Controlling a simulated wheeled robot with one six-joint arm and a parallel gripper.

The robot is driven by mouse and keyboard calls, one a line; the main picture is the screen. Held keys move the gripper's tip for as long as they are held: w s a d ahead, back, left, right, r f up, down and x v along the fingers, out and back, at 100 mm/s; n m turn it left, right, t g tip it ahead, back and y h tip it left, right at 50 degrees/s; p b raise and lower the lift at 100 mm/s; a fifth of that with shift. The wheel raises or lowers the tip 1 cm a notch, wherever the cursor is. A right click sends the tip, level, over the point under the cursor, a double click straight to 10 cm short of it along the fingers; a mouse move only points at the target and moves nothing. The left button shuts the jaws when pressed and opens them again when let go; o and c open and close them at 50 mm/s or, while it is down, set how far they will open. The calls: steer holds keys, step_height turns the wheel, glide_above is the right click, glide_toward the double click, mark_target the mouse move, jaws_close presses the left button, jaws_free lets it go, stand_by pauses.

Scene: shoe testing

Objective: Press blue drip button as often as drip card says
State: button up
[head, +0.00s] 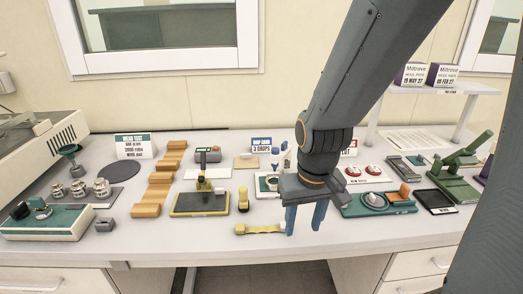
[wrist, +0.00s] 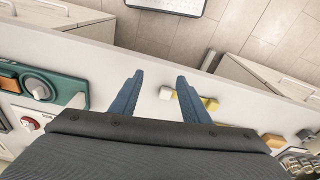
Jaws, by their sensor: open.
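The drip card (head: 261,144) stands at the back middle of the table in the head view; its blue-topped face seems to read 3 drops. A small white drip station (head: 266,185) stands in front of it, partly hidden by my gripper. I cannot clearly make out the blue drip button. My gripper (head: 305,217) is open and empty, its blue fingers pointing down near the table's front edge, in front and to the right of the station. The fingers also show in the wrist view (wrist: 160,78), with nothing between them.
A teal device with a dial (head: 378,203) stands just right of my gripper. A yellow brush-like piece (head: 260,229) lies to the left at the front edge. A black tray with a yellow stand (head: 201,203) is farther left. Red buttons (head: 373,170) sit behind the teal device.

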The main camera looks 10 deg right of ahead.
jaws_close()
stand_by(1.8)
